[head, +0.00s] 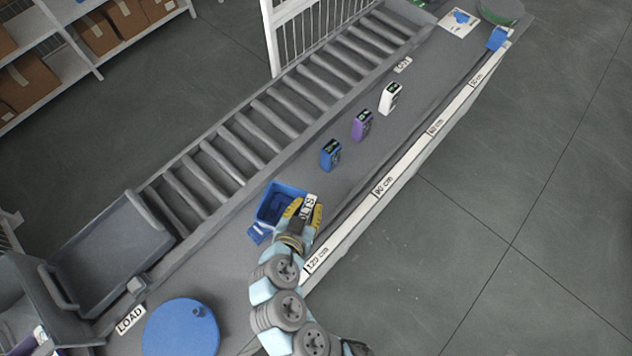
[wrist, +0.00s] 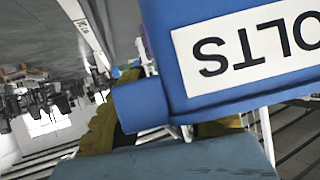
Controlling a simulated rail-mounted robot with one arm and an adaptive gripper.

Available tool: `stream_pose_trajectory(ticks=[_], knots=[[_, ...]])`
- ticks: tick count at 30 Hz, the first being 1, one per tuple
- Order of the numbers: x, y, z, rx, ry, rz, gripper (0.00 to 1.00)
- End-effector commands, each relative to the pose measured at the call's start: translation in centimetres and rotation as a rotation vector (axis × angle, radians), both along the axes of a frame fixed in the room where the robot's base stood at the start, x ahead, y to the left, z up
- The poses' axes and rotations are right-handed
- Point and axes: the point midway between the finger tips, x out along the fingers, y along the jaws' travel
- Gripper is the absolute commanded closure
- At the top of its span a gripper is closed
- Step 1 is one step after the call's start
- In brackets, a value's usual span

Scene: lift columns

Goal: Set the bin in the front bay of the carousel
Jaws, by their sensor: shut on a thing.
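The blue bin (head: 272,207) is at the lower middle of the bench in the head view, open side up. My gripper (head: 305,211) is shut on its right side, with a yellow finger on each side of the white label. In the wrist view the bin (wrist: 180,50) fills the upper right, its label upside down with "OLTS" readable. A yellow finger (wrist: 102,128) shows behind its blue rim. I cannot tell whether the bin touches the bench. A blue disc with a small knob (head: 180,330) lies at the lower left; I cannot tell whether it is the carousel.
Blue (head: 330,154), purple (head: 362,125) and white (head: 390,97) devices stand in a row up the bench. A roller conveyor (head: 255,115) runs along its left side. A ruled edge (head: 400,170) borders its right side. A grey tray (head: 112,250) sits at lower left.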

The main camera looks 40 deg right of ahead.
Motion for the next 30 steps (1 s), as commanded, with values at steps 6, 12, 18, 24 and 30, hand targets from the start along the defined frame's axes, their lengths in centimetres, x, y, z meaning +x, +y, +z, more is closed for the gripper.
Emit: stream_pose_trajectory(ticks=[6,12,18,24,30], knots=[[1.9,-2.0,-1.7,-0.004,-0.004,-0.002,1.00],[3.4,-3.4,-2.5,-0.003,-0.005,-0.002,1.00],[4.9,-4.9,-4.4,-0.004,0.003,-0.001,1.00],[6.3,-6.2,-6.2,-0.003,0.003,0.000,1.00],[7.1,-6.9,-7.7,-0.002,0.002,0.001,1.00]])
